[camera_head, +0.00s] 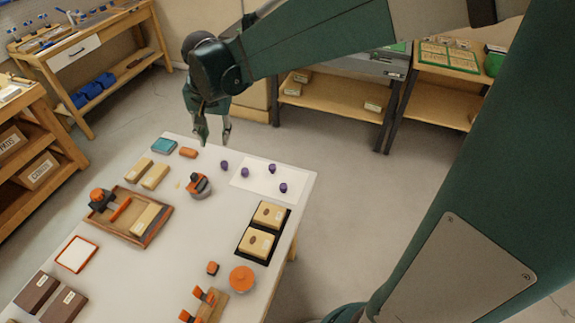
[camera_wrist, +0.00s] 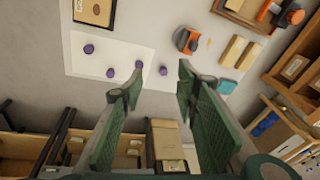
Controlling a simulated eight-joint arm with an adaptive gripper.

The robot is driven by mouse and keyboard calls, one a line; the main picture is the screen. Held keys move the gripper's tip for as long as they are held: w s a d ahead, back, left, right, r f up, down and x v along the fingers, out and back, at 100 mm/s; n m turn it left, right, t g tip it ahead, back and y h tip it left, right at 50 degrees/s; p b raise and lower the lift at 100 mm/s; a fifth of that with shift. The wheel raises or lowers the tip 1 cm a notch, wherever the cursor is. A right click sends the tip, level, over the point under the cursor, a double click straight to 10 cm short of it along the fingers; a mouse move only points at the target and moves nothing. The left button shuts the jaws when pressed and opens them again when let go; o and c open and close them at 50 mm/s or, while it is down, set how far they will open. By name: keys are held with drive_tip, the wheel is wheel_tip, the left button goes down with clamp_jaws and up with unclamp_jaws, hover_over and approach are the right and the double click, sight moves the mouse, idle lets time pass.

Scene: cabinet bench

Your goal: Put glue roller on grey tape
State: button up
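A small orange and dark device, which looks like the glue roller (camera_head: 197,180), sits on top of a grey round roll, which looks like the grey tape (camera_head: 201,193), near the middle of the far half of the table. In the wrist view the orange and dark glue roller (camera_wrist: 190,44) and the grey roll (camera_wrist: 179,36) overlap at the upper middle. My gripper (camera_head: 214,132) is raised near the table's far edge, apart from both. In the wrist view my gripper (camera_wrist: 155,88) has its fingers spread wide with nothing between them.
Several purple pieces (camera_head: 245,172) stand on and beside a white sheet (camera_head: 266,182). A wooden tray (camera_head: 155,230) holding a block and orange and black tools lies to the left. A teal block (camera_head: 164,146) and an orange piece (camera_head: 188,152) lie near the far edge.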

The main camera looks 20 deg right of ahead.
drive_tip(key=s+d+r+n+t, duration=0.2)
drive_tip(key=s+d, duration=0.4)
drive_tip(key=s, duration=0.6)
drive_tip(key=s+d+r+n+t, duration=0.2)
drive_tip(key=s+d, duration=0.5)
drive_tip(key=s, duration=0.5)
drive_tip(key=shift+s+r+n+t, duration=0.3)
drive_tip(key=shift+n+t, duration=0.1)
drive_tip(key=shift+n, duration=0.5)
